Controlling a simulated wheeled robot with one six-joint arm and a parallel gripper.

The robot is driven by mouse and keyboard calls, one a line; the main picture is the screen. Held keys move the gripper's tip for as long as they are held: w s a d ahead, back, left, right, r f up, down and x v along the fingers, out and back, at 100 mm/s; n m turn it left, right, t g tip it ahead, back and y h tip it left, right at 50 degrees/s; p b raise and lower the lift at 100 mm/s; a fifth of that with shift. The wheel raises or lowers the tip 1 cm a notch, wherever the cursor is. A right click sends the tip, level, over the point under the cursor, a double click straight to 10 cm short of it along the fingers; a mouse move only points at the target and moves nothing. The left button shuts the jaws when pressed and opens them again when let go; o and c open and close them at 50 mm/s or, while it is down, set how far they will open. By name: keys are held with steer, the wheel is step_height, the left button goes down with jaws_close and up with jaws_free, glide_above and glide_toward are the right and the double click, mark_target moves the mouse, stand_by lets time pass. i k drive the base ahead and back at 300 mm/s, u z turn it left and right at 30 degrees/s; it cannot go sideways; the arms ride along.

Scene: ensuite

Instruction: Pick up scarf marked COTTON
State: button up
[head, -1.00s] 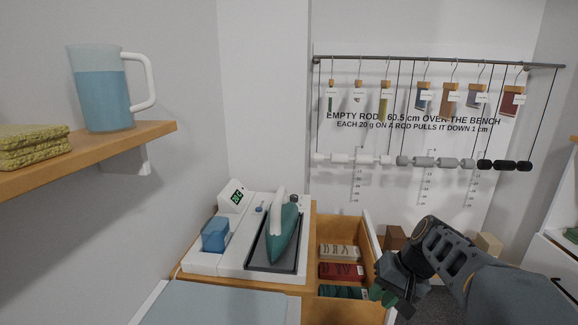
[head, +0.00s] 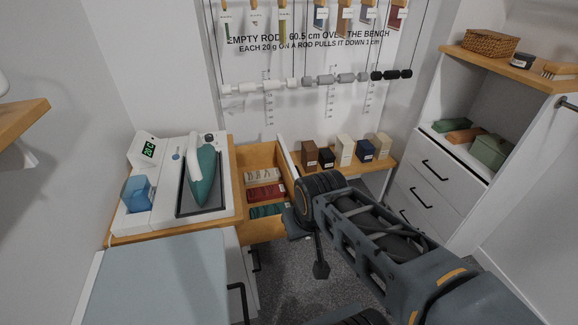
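An open wooden drawer (head: 262,154) holds three folded cloths that look like scarves. They are a beige one (head: 263,175) at the back, a red one (head: 266,192) in the middle and a dark green one (head: 268,210) in front. Their markings are too small to read, so I cannot tell which is COTTON. My gripper (head: 302,226) is at the drawer's right front side, near the green cloth. My arm hides most of its fingers, so I cannot tell whether it is open or holds anything.
An iron (head: 203,175) stands on the bench left of the drawer, beside a blue container (head: 137,194). Several small boxes (head: 344,150) stand on a low shelf behind my arm. A white chest of drawers (head: 425,190) is at the right. Hanging weights (head: 338,78) are above.

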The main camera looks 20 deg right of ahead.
mark_target(270, 193)
steer(key=z, duration=0.8)
steer(key=k, duration=1.05)
steer(key=z, duration=1.15)
steer(key=i, duration=1.65)
steer(key=u, duration=1.3)
steer(key=i, duration=0.8)
steer(key=u, duration=1.2)
steer(key=i, duration=0.3)
steer(key=u, duration=0.25)
steer(key=k, duration=0.5)
steer(key=u, duration=0.65)
steer(key=i, duration=0.55)
steer(key=z, duration=0.6)
